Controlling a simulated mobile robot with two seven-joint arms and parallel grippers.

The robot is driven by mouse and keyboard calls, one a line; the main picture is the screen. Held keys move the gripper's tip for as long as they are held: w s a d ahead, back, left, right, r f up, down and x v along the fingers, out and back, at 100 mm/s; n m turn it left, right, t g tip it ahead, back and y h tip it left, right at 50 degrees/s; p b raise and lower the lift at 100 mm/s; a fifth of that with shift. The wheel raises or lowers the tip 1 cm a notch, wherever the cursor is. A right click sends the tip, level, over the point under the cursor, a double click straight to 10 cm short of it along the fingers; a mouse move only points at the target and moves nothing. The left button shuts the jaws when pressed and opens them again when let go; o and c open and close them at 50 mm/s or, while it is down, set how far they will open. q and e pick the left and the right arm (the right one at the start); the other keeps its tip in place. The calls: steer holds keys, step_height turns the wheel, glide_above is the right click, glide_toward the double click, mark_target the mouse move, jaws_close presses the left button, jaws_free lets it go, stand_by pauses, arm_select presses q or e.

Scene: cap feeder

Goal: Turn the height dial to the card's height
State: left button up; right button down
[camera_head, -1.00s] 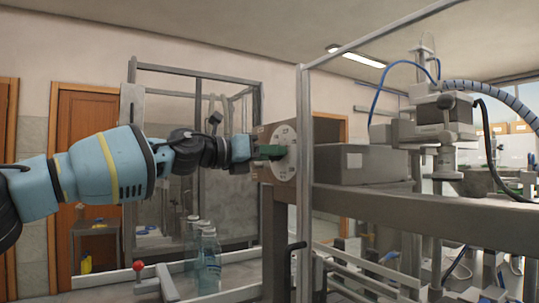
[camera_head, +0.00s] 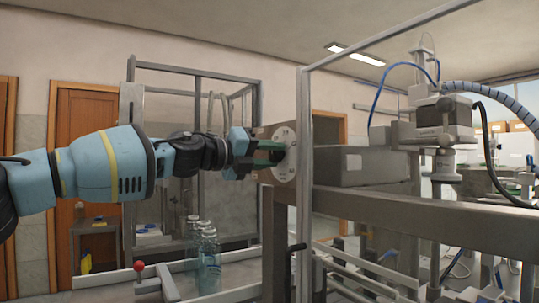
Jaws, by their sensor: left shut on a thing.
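The height dial is a pale round plate (camera_head: 285,140) with dark marks, on the end face of the machine's beam, left of the grey upright post. Its marks are too small to read. A dark green handle (camera_head: 268,158) sticks out at the dial's left side. The card does not show clearly in this view. My right gripper is not in view.
The grey post (camera_head: 304,190) stands just right of the dial. A grey box (camera_head: 360,165) rests on the beam behind it. Clear bottles (camera_head: 209,260) stand below my left arm, near a red-knobbed lever (camera_head: 139,266). The air around my forearm is free.

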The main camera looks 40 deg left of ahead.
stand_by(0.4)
arm_select(q)
steer(key=o, duration=1)
steer(key=shift+v, duration=3.95)
